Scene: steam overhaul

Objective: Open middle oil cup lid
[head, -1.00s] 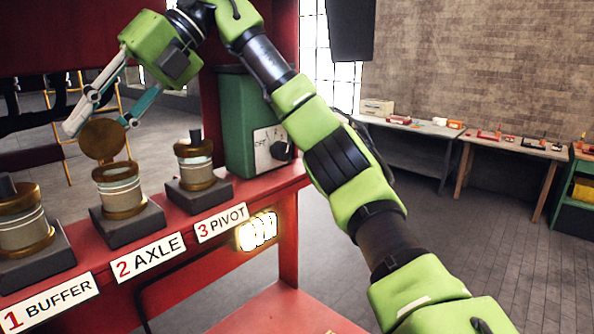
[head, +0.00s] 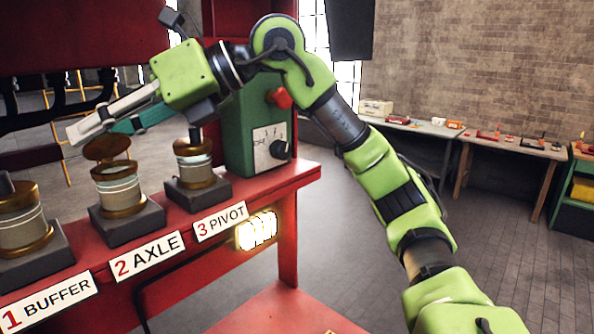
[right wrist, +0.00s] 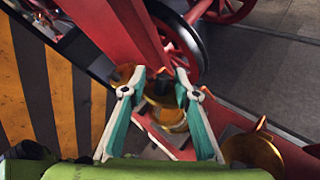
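The middle oil cup (head: 117,192), above the "2 AXLE" label, is a pale, brass-banded cup on a dark block. Its round brass lid (head: 107,148) is raised at a slant above the cup rim, not lying flat on it. My right gripper (head: 95,130) is just above and behind the lid, pointing left, with its white and teal fingers apart. I cannot tell whether a finger touches the lid. In the right wrist view the open fingers (right wrist: 153,83) straddle a brass cup (right wrist: 165,115); the lid is not clear there. My left gripper is out of view.
The buffer cup (head: 20,215) stands left and the pivot cup (head: 195,165) right, both with dark knobs on top. A green control box (head: 258,130) with a red button stands at the right end of the red shelf (head: 290,178).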

